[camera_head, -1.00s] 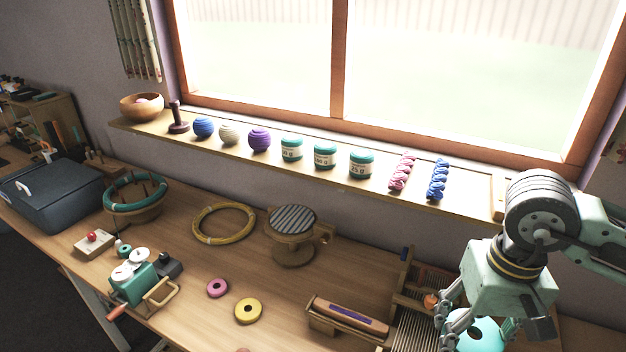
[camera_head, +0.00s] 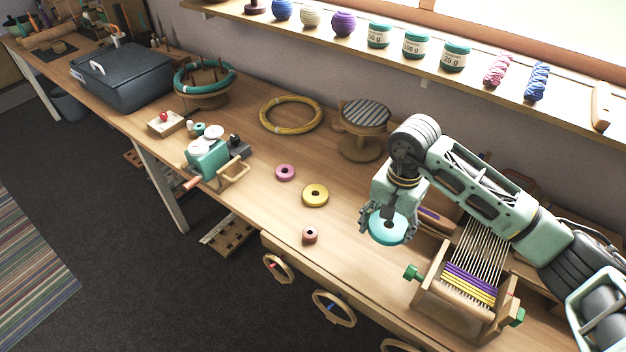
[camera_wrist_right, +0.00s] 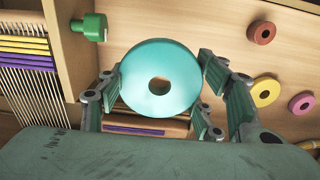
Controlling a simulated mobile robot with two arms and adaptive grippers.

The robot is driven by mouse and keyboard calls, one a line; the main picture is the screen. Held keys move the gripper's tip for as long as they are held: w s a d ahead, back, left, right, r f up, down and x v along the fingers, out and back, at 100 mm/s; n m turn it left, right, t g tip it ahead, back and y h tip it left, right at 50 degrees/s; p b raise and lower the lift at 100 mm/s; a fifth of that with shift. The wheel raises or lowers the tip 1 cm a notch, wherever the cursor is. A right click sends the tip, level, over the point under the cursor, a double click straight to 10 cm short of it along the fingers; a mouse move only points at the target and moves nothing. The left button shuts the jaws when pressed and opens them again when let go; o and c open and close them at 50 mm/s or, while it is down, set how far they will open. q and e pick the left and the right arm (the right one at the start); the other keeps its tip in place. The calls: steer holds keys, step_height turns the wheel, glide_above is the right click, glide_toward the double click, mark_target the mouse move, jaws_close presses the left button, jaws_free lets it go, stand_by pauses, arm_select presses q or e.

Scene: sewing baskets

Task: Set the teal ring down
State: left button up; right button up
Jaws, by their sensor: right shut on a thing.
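The teal ring (camera_head: 388,228) is a thick disc with a small centre hole. My right gripper (camera_head: 384,222) is shut on it and holds it over the table, left of the small loom. In the right wrist view the teal ring (camera_wrist_right: 160,78) sits between the fingers of my right gripper (camera_wrist_right: 162,92), its flat face toward the camera. How far it is above the wooden table (camera_head: 350,262) is hard to tell. My left gripper is not in view.
A yellow ring (camera_head: 315,195), a pink ring (camera_head: 285,172) and a small brown ring (camera_head: 310,235) lie to the left. The loom (camera_head: 462,310) stands close on the right. A round striped stand (camera_head: 363,115) is behind. Bare table lies around the rings.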

steer(key=p, duration=0.2)
glide_above(378, 257)
steer(key=f, duration=0.6)
steer(key=shift+w+f, duration=0.1)
steer(key=shift+w, duration=0.1)
steer(key=shift+f, duration=0.55)
step_height(378, 257, down, 3)
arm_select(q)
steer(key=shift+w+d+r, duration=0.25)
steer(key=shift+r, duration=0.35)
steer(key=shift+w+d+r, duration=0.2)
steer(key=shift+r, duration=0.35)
arm_select(e)
steer(key=shift+f, duration=0.1)
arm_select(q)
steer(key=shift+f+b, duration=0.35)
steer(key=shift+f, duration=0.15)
arm_select(e)
steer(key=shift+f, duration=0.35)
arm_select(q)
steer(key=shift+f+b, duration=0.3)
arm_select(e)
steer(key=shift+s+f, duration=0.15)
steer(key=shift+f, duration=0.05)
